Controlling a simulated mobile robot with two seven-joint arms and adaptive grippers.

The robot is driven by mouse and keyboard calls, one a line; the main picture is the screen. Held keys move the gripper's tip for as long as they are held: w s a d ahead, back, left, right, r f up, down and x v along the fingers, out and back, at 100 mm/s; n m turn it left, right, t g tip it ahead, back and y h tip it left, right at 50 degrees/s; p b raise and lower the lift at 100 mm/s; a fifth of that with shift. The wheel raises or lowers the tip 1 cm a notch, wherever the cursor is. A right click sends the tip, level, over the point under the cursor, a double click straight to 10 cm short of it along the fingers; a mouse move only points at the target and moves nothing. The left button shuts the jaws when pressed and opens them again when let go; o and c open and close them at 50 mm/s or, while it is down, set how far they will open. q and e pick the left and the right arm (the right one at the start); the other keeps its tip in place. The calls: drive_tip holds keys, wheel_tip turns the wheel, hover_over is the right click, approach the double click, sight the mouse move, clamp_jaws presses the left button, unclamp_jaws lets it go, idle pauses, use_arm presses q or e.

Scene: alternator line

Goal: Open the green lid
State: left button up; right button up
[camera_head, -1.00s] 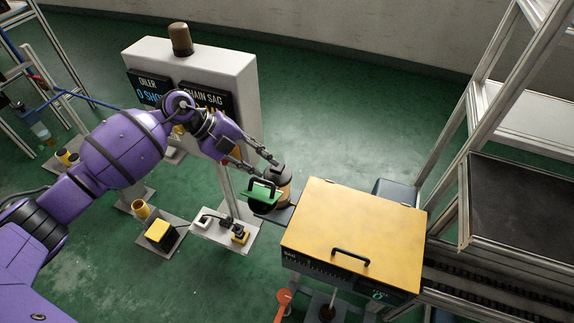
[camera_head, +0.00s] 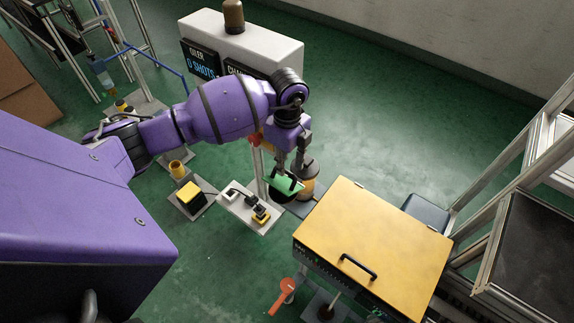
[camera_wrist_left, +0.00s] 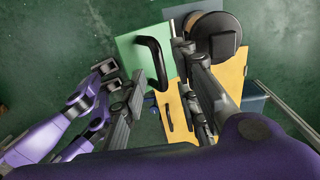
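The green lid (camera_head: 283,184) is a small flat panel on a dark round pot beside the brown-topped cylinder. In the left wrist view the green lid (camera_wrist_left: 130,50) carries a black arched handle (camera_wrist_left: 152,62). My left gripper (camera_head: 292,164) points down just above the lid. In the left wrist view its fingers (camera_wrist_left: 160,64) are spread, one to each side of the handle, with a gap visible; contact cannot be told. A purple arm part with grey ends shows at the left of that view; I cannot tell whether it is my right gripper.
A yellow-topped box (camera_head: 375,245) with a black handle stands right of the lid. A plate with small switches (camera_head: 250,208) lies left of it. A white cabinet (camera_head: 260,45) stands behind. An orange lever (camera_head: 283,296) is at front; a metal frame (camera_head: 530,180) is at right.

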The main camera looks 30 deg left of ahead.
use_arm(q)
drive_tip(key=shift+s+f, duration=0.1)
drive_tip(key=shift+f, duration=0.9)
clamp_jaws()
